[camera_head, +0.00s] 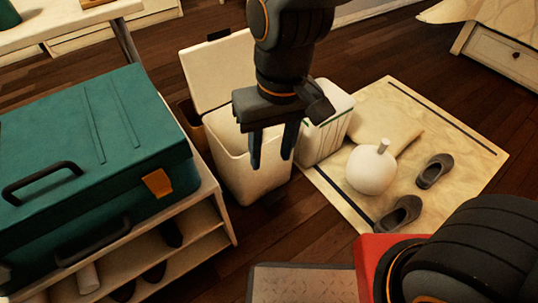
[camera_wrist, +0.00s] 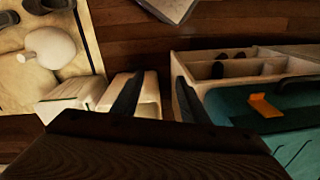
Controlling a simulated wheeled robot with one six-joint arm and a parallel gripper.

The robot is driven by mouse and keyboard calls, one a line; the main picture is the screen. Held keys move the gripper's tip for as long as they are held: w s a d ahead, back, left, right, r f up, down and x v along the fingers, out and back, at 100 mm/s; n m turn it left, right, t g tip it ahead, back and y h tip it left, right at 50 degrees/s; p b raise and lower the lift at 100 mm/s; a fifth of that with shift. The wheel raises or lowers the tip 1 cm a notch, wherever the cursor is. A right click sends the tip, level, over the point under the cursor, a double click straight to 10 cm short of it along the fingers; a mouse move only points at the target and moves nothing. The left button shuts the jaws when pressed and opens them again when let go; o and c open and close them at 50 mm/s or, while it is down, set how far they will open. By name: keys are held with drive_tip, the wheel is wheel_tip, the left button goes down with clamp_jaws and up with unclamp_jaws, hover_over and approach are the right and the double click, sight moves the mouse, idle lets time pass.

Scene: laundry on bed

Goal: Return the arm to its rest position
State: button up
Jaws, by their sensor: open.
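My gripper (camera_head: 272,148) points down in the head view, with its two dark fingers apart and nothing visible between them. It appears in front of an open white bin (camera_head: 240,150) with its lid (camera_head: 217,72) raised. In the wrist view my gripper (camera_wrist: 157,98) shows its two fingers spread wide. The bin (camera_wrist: 148,92) is partly hidden behind the left finger there. My arm comes down from the top of the head view.
A teal suitcase (camera_head: 90,140) lies on a shelf unit (camera_head: 215,215) at left. A second white bin (camera_head: 328,125) stands beside the open one. A rug (camera_head: 455,120) holds a white round vase (camera_head: 370,170) and two grey shoes (camera_head: 434,170). A grey patterned mat (camera_head: 305,285) lies in front.

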drive_tip(key=shift+s+a+r+n, duration=0.15)
drive_tip(key=shift+s+a+n, duration=0.05)
drive_tip(key=shift+s+n, duration=0.8)
idle(0.8)
drive_tip(key=d+r+m+p, duration=0.3)
drive_tip(key=d+r+p, duration=0.7)
drive_tip(key=r+p, duration=0.3)
drive_tip(key=d+r+m+p, duration=0.4)
drive_tip(key=d+r+p, duration=0.7)
drive_tip(key=r+p, duration=0.3)
drive_tip(key=shift+s+h+p, duration=0.15)
drive_tip(key=shift+h+p, duration=0.25)
drive_tip(key=shift+p, duration=0.8)
